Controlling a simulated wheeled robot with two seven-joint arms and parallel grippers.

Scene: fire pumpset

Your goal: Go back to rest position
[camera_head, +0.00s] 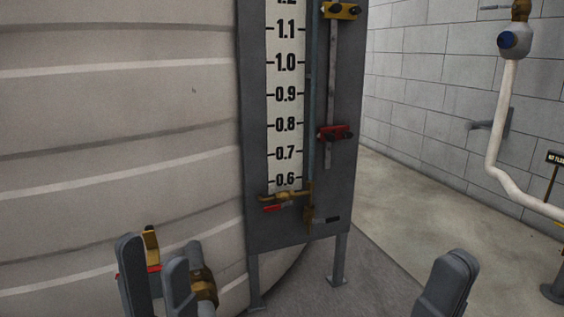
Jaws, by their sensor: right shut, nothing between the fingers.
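My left gripper (153,254) is at the lower left, with its two dark grey fingers apart. A brass valve (205,287) with a grey pipe is beside and behind it. A brass piece (151,240) and a bit of red show between the fingers; I cannot tell whether they touch them. My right gripper (447,284) is at the lower right, in front of the floor, shut and empty. Most of both arms is out of view.
A large pale ribbed tank (110,120) fills the left. A grey gauge panel (343,195) on legs carries a numbered scale (284,110), brass valves with a red handle, and red and yellow clamps. A white pipe (495,150) stands right. Floor between is clear.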

